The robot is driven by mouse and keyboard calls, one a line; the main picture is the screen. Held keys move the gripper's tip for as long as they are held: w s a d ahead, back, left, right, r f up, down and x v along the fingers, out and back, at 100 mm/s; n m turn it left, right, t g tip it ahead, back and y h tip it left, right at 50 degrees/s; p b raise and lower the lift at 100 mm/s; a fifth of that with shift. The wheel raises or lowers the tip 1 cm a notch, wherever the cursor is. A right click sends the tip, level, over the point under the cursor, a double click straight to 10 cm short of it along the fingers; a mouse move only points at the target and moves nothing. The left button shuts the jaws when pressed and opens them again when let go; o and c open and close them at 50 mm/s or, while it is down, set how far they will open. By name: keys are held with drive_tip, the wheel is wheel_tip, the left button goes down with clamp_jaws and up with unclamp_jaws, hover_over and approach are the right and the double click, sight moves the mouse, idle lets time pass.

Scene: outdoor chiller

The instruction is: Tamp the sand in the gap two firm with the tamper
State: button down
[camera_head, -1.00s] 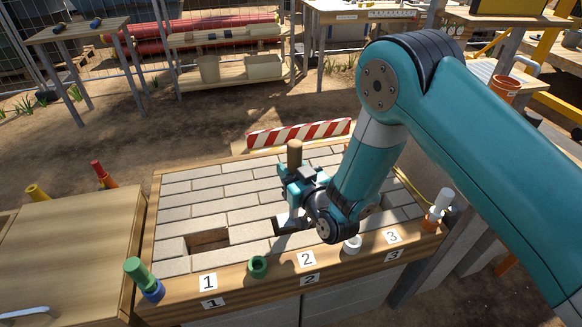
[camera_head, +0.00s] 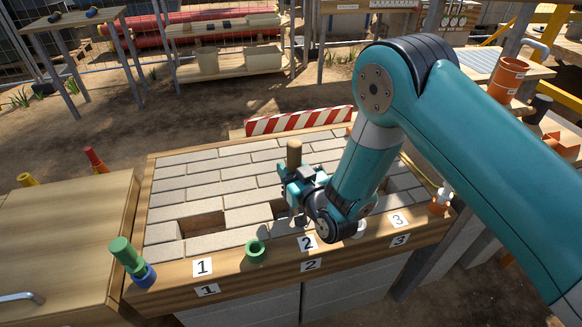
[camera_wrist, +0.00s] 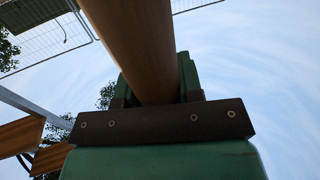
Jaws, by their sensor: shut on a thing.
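My gripper (camera_head: 297,181) is shut on the tamper, whose wooden handle (camera_head: 294,154) stands upright above the fingers. In the wrist view the handle (camera_wrist: 135,45) runs up between the green fingers (camera_wrist: 155,92). The tamper is over gap two (camera_head: 279,208), a dark opening in the pale brick paving behind the label 2 (camera_head: 307,243). My gripper and wrist hide most of that gap, the tamper's foot and the sand. I cannot tell whether the foot touches the sand.
Gap one (camera_head: 202,225) is open in the paving at left. A green ring (camera_head: 255,250) sits on the wooden front rim (camera_head: 228,277); a white ring is partly behind my wrist. Green and blue pegs (camera_head: 130,262) stand at the front left corner. A red-white striped board (camera_head: 299,121) borders the back.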

sight(291, 153)
drive_tip(key=shift+r+p, duration=1.8)
drive_tip(key=shift+r, duration=0.7)
drive_tip(key=shift+f, duration=0.1)
wheel_tip(291, 153, down, 5)
drive_tip(key=b, duration=0.4)
drive_tip(key=shift+f+b, duration=0.15)
drive_tip(key=shift+b, duration=0.25)
wheel_tip(291, 153, up, 11)
drive_tip(key=p, duration=0.8)
drive_tip(key=shift+p, duration=0.4)
drive_tip(key=shift+f, duration=0.1)
